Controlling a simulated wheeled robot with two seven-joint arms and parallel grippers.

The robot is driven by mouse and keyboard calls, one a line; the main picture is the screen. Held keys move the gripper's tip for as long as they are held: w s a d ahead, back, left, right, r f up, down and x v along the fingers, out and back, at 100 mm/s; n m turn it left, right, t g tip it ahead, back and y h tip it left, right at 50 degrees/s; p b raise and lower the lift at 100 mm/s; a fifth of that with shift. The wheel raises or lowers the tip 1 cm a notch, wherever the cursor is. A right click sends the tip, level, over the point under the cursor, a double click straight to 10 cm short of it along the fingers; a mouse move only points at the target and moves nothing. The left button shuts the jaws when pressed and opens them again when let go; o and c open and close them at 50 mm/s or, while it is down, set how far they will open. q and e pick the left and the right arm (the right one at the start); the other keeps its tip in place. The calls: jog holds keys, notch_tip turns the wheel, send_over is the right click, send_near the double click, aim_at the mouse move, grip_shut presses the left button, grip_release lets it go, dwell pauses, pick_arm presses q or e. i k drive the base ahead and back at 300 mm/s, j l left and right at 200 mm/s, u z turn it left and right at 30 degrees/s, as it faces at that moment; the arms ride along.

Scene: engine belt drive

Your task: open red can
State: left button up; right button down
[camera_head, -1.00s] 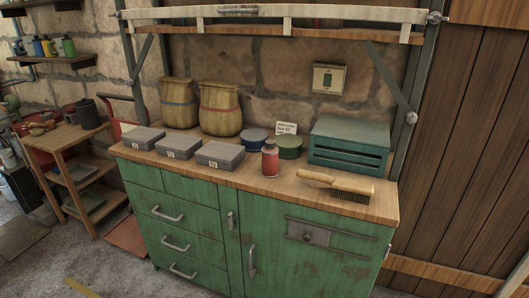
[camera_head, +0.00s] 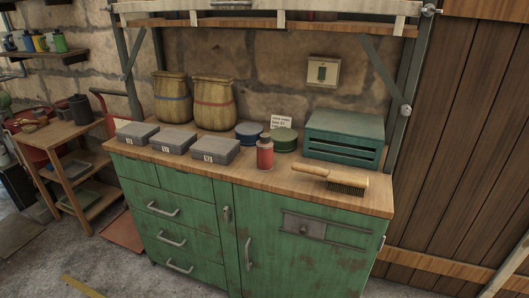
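A small red can (camera_head: 265,154) with a greyish top stands upright on the wooden top of the green workbench (camera_head: 290,179), near the front edge. Its top appears to be closed, but it is too small to be sure. Neither of my grippers shows in the head view.
A wooden brush (camera_head: 330,178) lies right of the can. A blue tin (camera_head: 249,132) and a green tin (camera_head: 283,139) stand behind it, with a teal box (camera_head: 343,137) to the right. Several grey boxes (camera_head: 215,150) and two woven baskets (camera_head: 213,103) are on the left.

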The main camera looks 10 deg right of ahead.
aim_at(264, 150)
jog(key=i+l+u, duration=0.2)
jog(key=l, duration=0.35)
jog(key=l+u, duration=0.2)
jog(key=l, duration=0.35)
jog(key=i+l+u, duration=0.1)
jog(key=l+u, duration=0.15)
jog(key=l, duration=0.3)
